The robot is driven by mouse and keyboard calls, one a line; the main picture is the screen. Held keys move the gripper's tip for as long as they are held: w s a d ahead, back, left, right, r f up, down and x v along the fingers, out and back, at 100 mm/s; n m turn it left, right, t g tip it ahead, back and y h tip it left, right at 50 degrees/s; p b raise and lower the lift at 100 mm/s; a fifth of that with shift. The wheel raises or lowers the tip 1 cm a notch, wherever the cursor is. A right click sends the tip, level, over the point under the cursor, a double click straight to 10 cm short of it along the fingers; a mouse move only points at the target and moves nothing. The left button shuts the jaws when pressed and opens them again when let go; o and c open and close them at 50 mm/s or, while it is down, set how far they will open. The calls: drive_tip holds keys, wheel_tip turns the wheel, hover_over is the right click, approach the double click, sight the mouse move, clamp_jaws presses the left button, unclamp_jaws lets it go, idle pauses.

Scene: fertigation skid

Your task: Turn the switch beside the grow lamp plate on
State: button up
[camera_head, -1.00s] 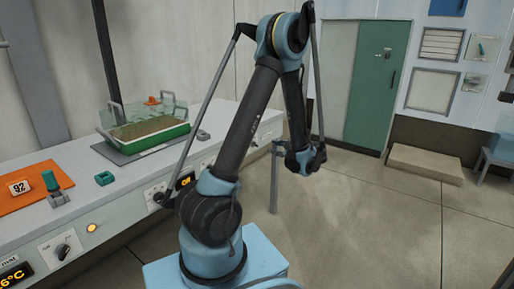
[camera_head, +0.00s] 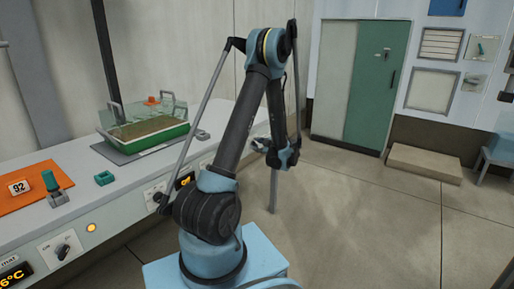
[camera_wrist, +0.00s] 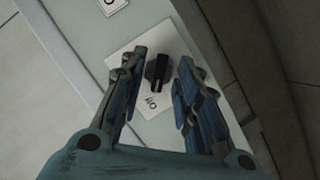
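In the wrist view a black rotary switch knob (camera_wrist: 158,72) sits on a white plate (camera_wrist: 125,58) on a light grey panel. My gripper (camera_wrist: 163,76) is open, with one finger on each side of the knob and visible gaps between. How far the fingertips stand off the panel is unclear. In the head view my gripper (camera_head: 262,144) is at the far right end of the grey bench (camera_head: 225,125), partly hidden by my arm. I cannot pick out this knob or the grow lamp plate there.
A green tray of soil (camera_head: 160,144) stands on the bench. An orange mat (camera_head: 35,182), a teal-handled device (camera_head: 52,186) and another black knob (camera_head: 62,251) are at the left. A green-doored cabinet (camera_head: 374,85) stands behind open floor.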

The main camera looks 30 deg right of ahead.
drive_tip(key=shift+w, duration=0.2)
drive_tip(key=c, duration=0.6)
drive_tip(key=shift+c, duration=0.2)
drive_tip(key=shift+m, duration=0.3)
drive_tip(key=shift+d+m+g+y, duration=0.1)
drive_tip(key=shift+m+g+y, duration=0.55)
drive_tip(key=shift+m, duration=0.45)
drive_tip(key=shift+d+m+g+y, duration=0.1)
drive_tip(key=shift+m+g+y, duration=0.35)
drive_tip(key=shift+m+y, duration=0.55)
drive_tip(key=m+y, duration=0.1)
drive_tip(key=m, duration=0.1)
drive_tip(key=m+y, duration=0.2)
drive_tip(key=m, duration=0.1)
drive_tip(key=m+g+y, duration=0.1)
drive_tip(key=m, duration=0.1)
drive_tip(key=shift+w+d+f, duration=0.1)
drive_tip(key=shift+w+d, duration=0.05)
drive_tip(key=shift+d, duration=0.25)
drive_tip(key=shift+m+y, duration=0.25)
drive_tip(key=shift+m, duration=0.15)
